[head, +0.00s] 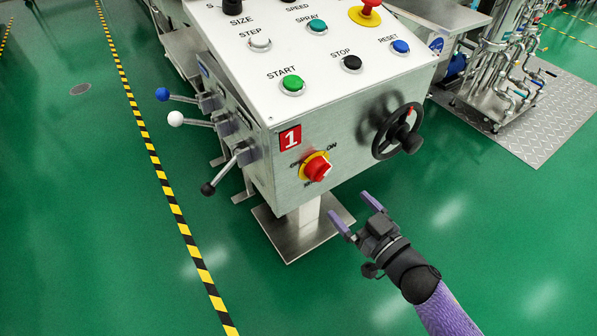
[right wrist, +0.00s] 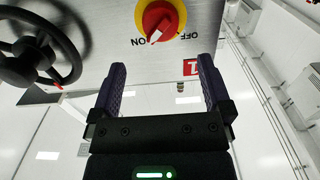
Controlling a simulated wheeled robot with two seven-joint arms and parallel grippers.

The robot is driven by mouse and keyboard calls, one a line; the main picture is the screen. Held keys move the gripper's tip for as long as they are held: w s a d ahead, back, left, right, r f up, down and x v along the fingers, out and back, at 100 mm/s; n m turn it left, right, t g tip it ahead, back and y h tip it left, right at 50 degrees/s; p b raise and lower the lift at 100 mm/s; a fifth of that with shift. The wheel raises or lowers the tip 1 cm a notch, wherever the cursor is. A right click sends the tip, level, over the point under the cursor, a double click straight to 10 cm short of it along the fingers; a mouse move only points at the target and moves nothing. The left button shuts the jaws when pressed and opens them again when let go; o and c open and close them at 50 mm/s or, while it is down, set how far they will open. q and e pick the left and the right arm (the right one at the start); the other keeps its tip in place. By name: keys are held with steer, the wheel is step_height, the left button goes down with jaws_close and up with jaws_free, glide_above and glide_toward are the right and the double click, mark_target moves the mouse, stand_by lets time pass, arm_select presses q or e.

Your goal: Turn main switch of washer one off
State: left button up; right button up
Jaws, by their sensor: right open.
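The main switch (head: 317,168) is a red knob on a yellow plate on the front of washer one's control box (head: 345,115), beside the red label 1 (head: 290,138). It also shows in the right wrist view (right wrist: 160,19), where its white mark points toward the ON lettering and OFF is on the other side. My right gripper (head: 356,211) is open and empty, below and to the right of the switch, apart from it. In the right wrist view its purple fingers (right wrist: 161,72) stand apart below the switch. My left gripper is not in view.
A black handwheel (head: 398,131) sticks out right of the switch. Levers with blue, white and black knobs (head: 208,188) project from the box's left side. Push buttons, including START (head: 292,85), cover the top panel. Open green floor (head: 470,230) lies in front and right.

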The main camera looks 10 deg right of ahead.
mark_target(324, 176)
steer(key=b+x, duration=0.3)
steer(key=x, duration=0.6)
steer(key=shift+b, duration=0.4)
steer(key=shift+w+r, duration=0.2)
steer(key=shift+w, duration=0.05)
steer(key=shift+c, duration=1)
steer(key=c, duration=0.7)
steer(key=shift+c, duration=1.1)
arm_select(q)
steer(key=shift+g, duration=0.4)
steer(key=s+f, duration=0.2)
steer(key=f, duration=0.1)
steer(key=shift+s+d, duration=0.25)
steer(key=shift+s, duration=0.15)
